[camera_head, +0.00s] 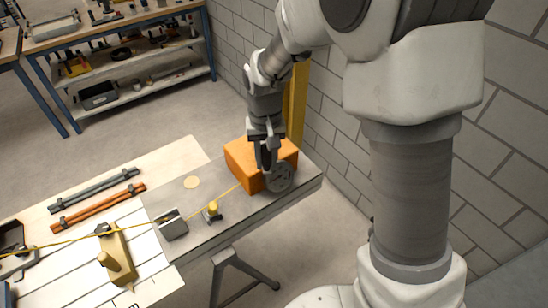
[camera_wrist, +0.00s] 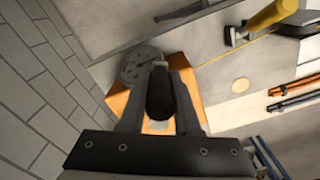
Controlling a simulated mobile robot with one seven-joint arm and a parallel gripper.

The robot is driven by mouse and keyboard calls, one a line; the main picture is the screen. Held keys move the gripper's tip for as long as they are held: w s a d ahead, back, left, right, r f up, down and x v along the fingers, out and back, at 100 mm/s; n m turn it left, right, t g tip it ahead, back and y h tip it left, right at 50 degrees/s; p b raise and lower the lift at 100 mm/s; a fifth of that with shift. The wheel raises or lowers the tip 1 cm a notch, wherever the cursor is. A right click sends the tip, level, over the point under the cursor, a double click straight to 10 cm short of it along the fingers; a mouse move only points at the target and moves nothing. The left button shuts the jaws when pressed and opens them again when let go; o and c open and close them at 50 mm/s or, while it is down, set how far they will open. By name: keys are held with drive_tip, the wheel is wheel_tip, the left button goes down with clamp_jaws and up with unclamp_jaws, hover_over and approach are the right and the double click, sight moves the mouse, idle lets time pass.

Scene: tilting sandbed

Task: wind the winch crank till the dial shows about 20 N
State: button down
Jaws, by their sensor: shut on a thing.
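The orange winch box (camera_head: 240,158) stands on the grey plate at the wall end of the bench. A grey round disc (camera_head: 279,178) is on its front side. In the wrist view the disc (camera_wrist: 138,63) carries marks, too small to read; I cannot tell whether it is the dial or the crank wheel. My gripper (camera_head: 266,163) points down over the winch. In the wrist view my gripper (camera_wrist: 160,72) is shut on the dark crank handle (camera_wrist: 160,98), which sits between the two fingers. A yellow line (camera_head: 228,191) runs left from the winch.
The line passes a small yellow-topped post (camera_head: 212,209) and a grey block (camera_head: 173,224). A yellow tool (camera_head: 116,255), an orange bar (camera_head: 98,208) and a grey bar (camera_head: 107,187) lie on the white bench. A brick wall (camera_head: 335,140) stands close behind the winch.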

drive_tip(key=shift+s+a+m, duration=0.1)
drive_tip(key=shift+a+m, duration=0.2)
drive_tip(key=shift+a, duration=0.7)
drive_tip(key=c, duration=0.6)
unclamp_jaws()
drive_tip(key=shift+r, duration=0.1)
wheel_tip(320, 180, up, 17)
drive_tip(key=shift+r, duration=0.15)
